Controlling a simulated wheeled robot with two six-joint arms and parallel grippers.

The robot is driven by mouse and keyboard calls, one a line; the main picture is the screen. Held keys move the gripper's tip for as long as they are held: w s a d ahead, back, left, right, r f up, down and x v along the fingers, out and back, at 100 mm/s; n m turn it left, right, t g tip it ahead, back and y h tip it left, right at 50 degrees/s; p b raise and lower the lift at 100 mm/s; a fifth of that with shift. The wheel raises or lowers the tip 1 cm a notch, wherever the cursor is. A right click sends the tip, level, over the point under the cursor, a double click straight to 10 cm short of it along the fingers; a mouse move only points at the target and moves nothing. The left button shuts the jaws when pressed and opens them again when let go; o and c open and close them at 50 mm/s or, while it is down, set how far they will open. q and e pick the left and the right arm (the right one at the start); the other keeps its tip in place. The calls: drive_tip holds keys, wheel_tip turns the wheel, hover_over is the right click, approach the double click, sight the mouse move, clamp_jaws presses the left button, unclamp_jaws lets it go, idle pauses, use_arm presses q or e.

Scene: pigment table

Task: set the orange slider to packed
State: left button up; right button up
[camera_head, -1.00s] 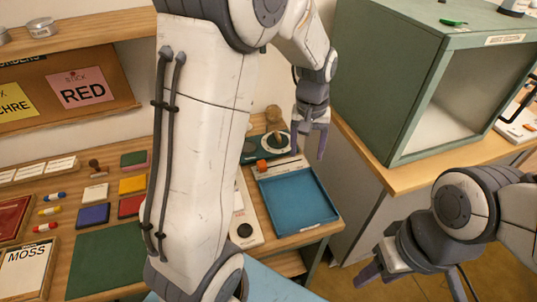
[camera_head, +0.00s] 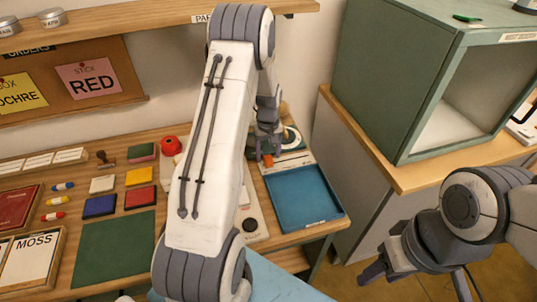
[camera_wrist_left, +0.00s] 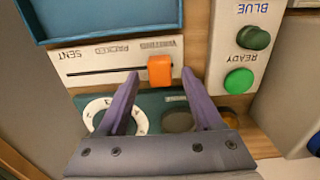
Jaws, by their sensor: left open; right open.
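The orange slider (camera_wrist_left: 160,70) sits on a white strip (camera_wrist_left: 100,66) at its WAITING end, with PACKED in the middle and SENT at the far end. The lettering is upside down in the left wrist view. My left gripper (camera_wrist_left: 160,72) is open, with one fingertip on each side of the slider; I cannot tell if either touches it. In the head view my left gripper (camera_head: 267,155) is over the strip, and the orange slider (camera_head: 268,160) shows just below it. My right gripper (camera_head: 383,268) is open and empty at the lower right, away from the table.
A blue tray (camera_head: 337,212) lies beside the strip. A panel with a green READY button (camera_wrist_left: 239,80) and a dark knob (camera_wrist_left: 253,38) stands next to it. A white dial (camera_wrist_left: 97,107) is under my left fingers. A green cabinet (camera_head: 385,95) stands at the right.

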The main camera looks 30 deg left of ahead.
use_arm(q)
drive_tip(key=shift+f, duration=0.5)
drive_tip(key=shift+c, duration=0.3)
clamp_jaws()
idle(0.9)
